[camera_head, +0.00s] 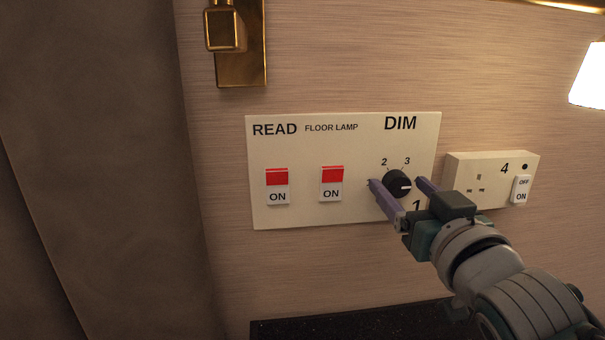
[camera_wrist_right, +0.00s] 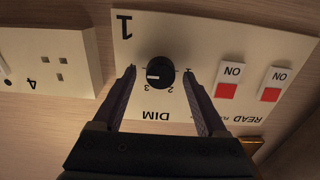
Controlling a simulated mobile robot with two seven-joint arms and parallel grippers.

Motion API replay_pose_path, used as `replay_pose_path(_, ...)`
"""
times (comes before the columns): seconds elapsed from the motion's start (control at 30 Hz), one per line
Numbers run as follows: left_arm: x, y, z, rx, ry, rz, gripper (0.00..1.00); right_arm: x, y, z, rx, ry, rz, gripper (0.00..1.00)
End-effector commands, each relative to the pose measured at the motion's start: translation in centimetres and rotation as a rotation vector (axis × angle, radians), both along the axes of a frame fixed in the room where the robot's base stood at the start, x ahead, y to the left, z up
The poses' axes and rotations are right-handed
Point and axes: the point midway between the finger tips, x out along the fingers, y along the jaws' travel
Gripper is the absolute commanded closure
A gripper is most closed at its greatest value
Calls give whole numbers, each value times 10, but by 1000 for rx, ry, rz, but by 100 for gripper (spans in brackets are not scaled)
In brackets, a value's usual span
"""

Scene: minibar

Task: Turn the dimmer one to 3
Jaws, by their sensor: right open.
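The dimmer knob (camera_head: 398,183) is a round black dial on the cream switch panel (camera_head: 300,215), under the word DIM. Its white mark points right in the head view, past the printed 3. The printed 2 and 3 sit above the knob. The knob also shows in the wrist view (camera_wrist_right: 160,72), upside down, with its mark to the left. My right gripper (camera_head: 394,181) is open, with one finger on each side of the knob. In the wrist view its fingertips (camera_wrist_right: 160,70) stand apart from the knob. My left gripper is out of view.
Two red-and-white ON switches (camera_head: 277,187) (camera_head: 332,183) are left of the knob on the same panel. A socket box (camera_head: 460,165) juts out at the right. A brass fitting (camera_head: 240,50) is above left. A dark speckled surface (camera_head: 350,322) lies below.

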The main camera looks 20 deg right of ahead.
Motion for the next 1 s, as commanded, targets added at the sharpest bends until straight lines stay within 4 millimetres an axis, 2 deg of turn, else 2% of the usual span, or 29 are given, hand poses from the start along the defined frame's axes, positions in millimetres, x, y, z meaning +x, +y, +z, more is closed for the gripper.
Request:
replay_pose_path(0.3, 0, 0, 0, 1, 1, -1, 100, 0, 1, 0, 1, 1, -1, 27)
replay_pose_path(0.9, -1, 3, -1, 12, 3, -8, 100, 0, 1, 0, 0, 1, 0, 95)
replay_pose_path(1.0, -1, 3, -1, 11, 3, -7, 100, 0, 1, 0, 0, 1, 0, 100)
